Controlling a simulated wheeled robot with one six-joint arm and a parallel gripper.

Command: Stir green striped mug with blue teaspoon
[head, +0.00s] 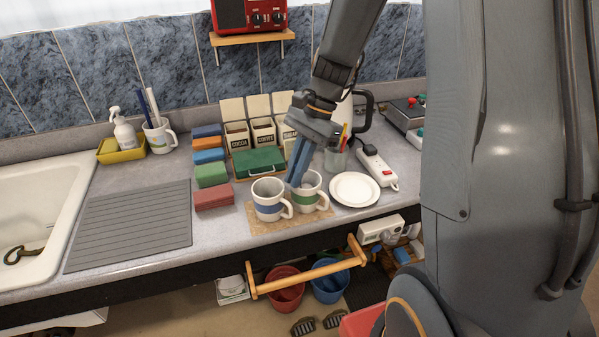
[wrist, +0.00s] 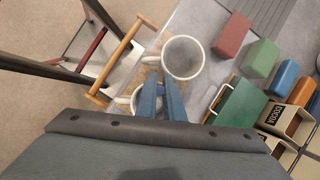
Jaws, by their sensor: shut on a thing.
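The green striped mug (head: 309,199) stands upright on a tan mat (head: 297,222), handle to the right. The blue striped mug (head: 268,207) stands just left of it. My gripper (head: 294,184) points down with its blue-grey fingertips at the green striped mug's opening. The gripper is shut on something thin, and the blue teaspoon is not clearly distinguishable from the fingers. I see no teaspoon lying elsewhere. In the wrist view, my gripper (wrist: 163,87) covers much of the green striped mug (wrist: 135,102), while the blue striped mug (wrist: 183,57) looks empty.
A white plate (head: 355,189) lies right of the mugs, near a power strip (head: 378,168). A green box (head: 258,163), coloured blocks and open canisters stand behind. A jar (head: 336,160) holds pencils. The drainboard (head: 135,225) at left is clear. A wooden rail (head: 308,276) runs below the counter edge.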

